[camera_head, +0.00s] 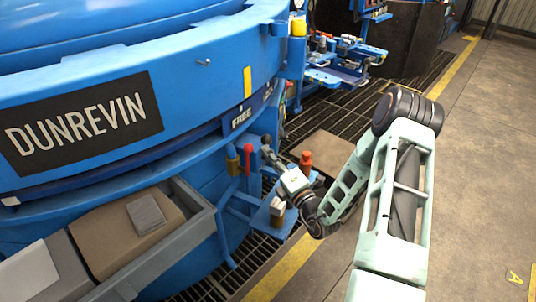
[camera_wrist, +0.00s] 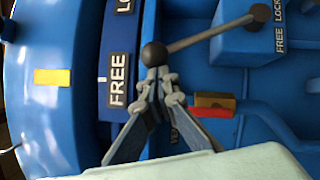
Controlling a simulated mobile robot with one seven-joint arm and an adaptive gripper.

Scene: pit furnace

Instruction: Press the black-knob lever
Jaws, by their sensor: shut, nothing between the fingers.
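A lever with a round black knob (camera_wrist: 154,54) and a thin grey rod (camera_wrist: 208,34) shows in the wrist view. The rod runs up and right to a dark round end (camera_wrist: 260,13) over a blue housing. My gripper (camera_wrist: 160,78) is shut and empty, its fingertips right at the lower edge of the knob; I cannot tell whether they touch. In the head view, my gripper (camera_head: 272,158) points at the blue furnace side, close to a small dark knob (camera_head: 266,140). The rest of the lever is hard to make out there.
A red handle (camera_head: 248,158) and a brass-coloured block (camera_wrist: 214,100) are close by. FREE and LOCK labels mark the blue housing. An orange-red part (camera_head: 306,160) stands near my wrist. A grey tray (camera_head: 195,240) lies left. Open floor lies right.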

